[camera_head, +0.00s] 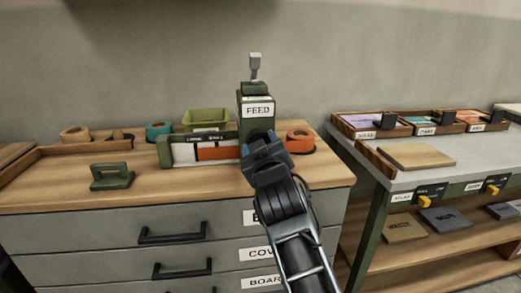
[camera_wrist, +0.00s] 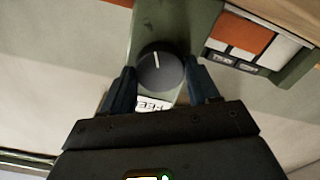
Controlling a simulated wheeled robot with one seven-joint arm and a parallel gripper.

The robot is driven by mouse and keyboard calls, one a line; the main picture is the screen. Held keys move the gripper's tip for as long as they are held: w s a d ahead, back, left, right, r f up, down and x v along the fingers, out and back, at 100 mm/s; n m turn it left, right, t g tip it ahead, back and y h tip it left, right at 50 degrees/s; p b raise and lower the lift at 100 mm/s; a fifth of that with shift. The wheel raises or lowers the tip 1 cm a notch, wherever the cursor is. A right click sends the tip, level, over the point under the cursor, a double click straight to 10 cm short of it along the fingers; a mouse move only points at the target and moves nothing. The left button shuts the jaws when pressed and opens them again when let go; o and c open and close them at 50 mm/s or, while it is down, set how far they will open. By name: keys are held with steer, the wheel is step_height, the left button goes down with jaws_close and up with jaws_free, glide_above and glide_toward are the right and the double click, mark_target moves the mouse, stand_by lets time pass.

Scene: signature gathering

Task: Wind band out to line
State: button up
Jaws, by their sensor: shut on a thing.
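The green feed unit (camera_head: 254,121) stands upright on the wooden cabinet top, with a white FEED label (camera_head: 257,110). In the wrist view, its round dark knob (camera_wrist: 160,66) has a white pointer mark directed nearly straight up in the picture. My gripper (camera_head: 264,146) is shut on the knob, one finger on each side in the wrist view (camera_wrist: 160,78). Left of the unit, a green-framed panel shows an orange band (camera_head: 217,153) beside white areas with dark dividers. The band also shows in the wrist view (camera_wrist: 243,31). My gripper hides the knob in the head view.
A green handled block (camera_head: 111,177) lies at the cabinet's left front. Tape rolls, including an orange one (camera_head: 300,138), and a green bin (camera_head: 206,118) stand behind and beside the panel. A grey-topped bench (camera_head: 463,160) with trays is at right. Drawers are below.

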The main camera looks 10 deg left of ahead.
steer(key=shift+f+m, duration=0.1)
steer(key=shift+m, duration=0.2)
stand_by(0.4)
steer(key=o, duration=1.1)
steer(key=shift+c, duration=0.2)
steer(key=v, duration=0.7)
steer(key=shift+s, duration=0.4)
steer(key=shift+d, duration=0.2)
